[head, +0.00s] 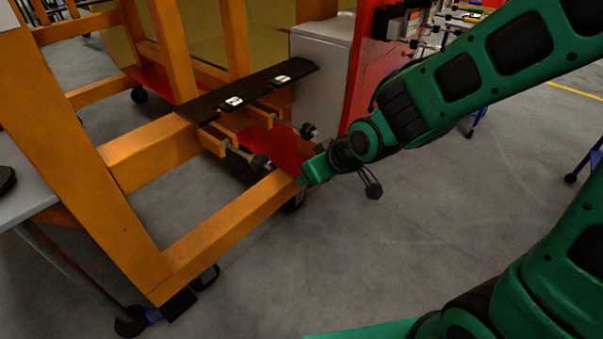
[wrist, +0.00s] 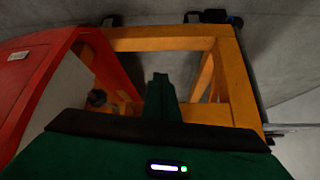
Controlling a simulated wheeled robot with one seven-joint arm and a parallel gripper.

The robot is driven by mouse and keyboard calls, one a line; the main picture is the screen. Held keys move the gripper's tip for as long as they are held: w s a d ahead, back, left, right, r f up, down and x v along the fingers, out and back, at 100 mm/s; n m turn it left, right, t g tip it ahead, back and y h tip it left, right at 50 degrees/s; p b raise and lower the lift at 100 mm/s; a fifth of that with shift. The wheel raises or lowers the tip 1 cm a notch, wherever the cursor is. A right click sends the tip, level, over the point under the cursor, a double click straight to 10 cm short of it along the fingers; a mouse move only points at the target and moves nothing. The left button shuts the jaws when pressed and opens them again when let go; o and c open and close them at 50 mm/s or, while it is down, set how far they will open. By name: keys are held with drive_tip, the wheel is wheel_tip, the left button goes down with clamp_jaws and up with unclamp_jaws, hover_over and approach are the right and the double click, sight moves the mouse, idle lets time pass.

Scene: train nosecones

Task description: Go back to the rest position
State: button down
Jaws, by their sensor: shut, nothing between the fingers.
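My gripper (head: 308,172) is at the end of my green arm, close to the right end of the orange frame's lower beam (head: 235,222). I cannot tell whether it touches the beam. In the wrist view my gripper (wrist: 160,80) shows as one narrow green shape with its fingers together and nothing held, in front of the orange frame (wrist: 160,44).
A black bar (head: 245,90) with two white markers lies across the orange frame, above dark round-ended clamps (head: 259,161). A red panel (head: 362,80) and a grey box (head: 320,62) stand behind. A grey table (head: 22,185) is at left.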

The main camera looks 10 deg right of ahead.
idle(0.3)
drive_tip(key=s+d+r+m+g+h, duration=0.1)
drive_tip(key=s+d+m+h, duration=0.15)
drive_tip(key=d, duration=0.85)
drive_tip(key=s+d+r+m+g+h, duration=0.1)
drive_tip(key=s+d+r+m+h, duration=0.2)
drive_tip(key=d, duration=0.8)
drive_tip(key=s+d+r+m+g, duration=0.1)
drive_tip(key=s+d+m+g, duration=0.1)
drive_tip(key=s+d, duration=0.3)
drive_tip(key=s+d+r+m+g+y, duration=0.1)
drive_tip(key=s+d+m, duration=0.3)
drive_tip(key=s, duration=0.8)
drive_tip(key=shift+s+d+r+m+g, duration=0.15)
drive_tip(key=shift+s+d+m+g, duration=0.25)
drive_tip(key=shift+g, duration=0.3)
